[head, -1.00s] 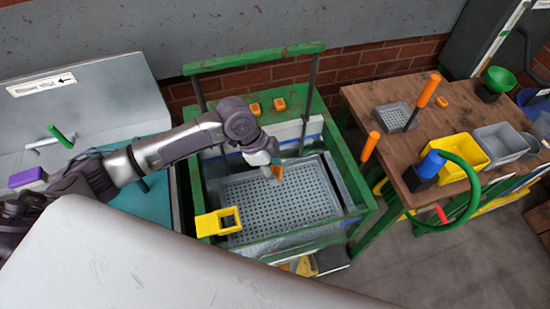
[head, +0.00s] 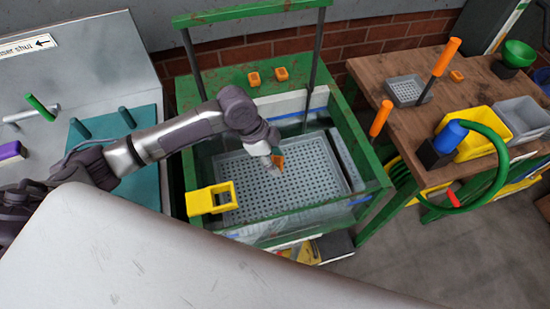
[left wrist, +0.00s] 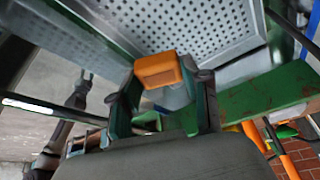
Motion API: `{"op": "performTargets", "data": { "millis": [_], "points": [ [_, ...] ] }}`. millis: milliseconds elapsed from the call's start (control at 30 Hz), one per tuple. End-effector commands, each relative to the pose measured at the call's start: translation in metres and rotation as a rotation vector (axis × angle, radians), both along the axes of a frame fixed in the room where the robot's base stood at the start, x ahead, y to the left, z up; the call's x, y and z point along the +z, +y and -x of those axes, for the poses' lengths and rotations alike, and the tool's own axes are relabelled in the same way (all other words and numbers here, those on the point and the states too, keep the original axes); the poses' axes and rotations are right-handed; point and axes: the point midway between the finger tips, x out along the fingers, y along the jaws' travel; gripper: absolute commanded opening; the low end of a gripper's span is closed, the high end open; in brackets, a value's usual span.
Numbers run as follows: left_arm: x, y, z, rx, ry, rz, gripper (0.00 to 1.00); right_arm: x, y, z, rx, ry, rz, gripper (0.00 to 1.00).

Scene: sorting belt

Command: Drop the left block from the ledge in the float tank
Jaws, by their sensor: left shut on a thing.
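My left gripper (head: 274,163) points down over the float tank, a clear-walled tank in a green frame (head: 378,170). It is shut on an orange block (head: 279,162), which also shows between the fingers in the left wrist view (left wrist: 158,71). The block appears held above the grey perforated tray (head: 310,180) inside the tank, apart from it. Two more orange blocks (head: 254,79) (head: 281,74) lie on the green ledge (head: 220,82) behind the tank. A small dark pronged shape (left wrist: 84,78) at the left of the wrist view may be my right gripper; its jaws are unclear.
A yellow bracket (head: 211,199) sits on the tank's front left corner. A green bar (head: 250,12) on dark posts stands above the ledge. At right, a wooden table (head: 375,76) carries a yellow bin (head: 475,122), grey containers and an orange-handled tool (head: 446,60).

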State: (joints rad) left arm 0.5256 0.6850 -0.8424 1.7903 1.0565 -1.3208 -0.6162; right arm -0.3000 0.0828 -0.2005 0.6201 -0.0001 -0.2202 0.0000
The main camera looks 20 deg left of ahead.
Motion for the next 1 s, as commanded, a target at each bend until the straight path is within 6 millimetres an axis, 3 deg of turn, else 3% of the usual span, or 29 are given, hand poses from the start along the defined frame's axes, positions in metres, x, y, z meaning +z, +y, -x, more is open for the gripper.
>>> {"op": "performTargets", "data": {
  "millis": [133,167,333,733,1000],
  "points": [
    [0.001,0.0,0.0,0.0,-0.001,0.0,0.14,0.001,0.0,0.0,-0.001,0.0,0.0,0.4],
    [0.001,0.0,0.0,0.0,-0.001,0.0,0.5,0.001,0.0,0.0,-0.001,0.0,0.0,0.4],
    [0.001,0.0,0.0,0.0,-0.001,0.0,0.76,0.001,0.0,0.0,-0.001,0.0,0.0,0.4],
    [0.007,0.003,0.0,0.001,-0.003,-0.001,0.76,0.001,0.003,0.0,-0.002,0.0,-0.003,0.4],
    [0.055,0.023,0.003,0.001,-0.006,-0.001,0.76,0.001,0.002,0.0,-0.002,0.0,-0.003,0.4]
  ]
}}
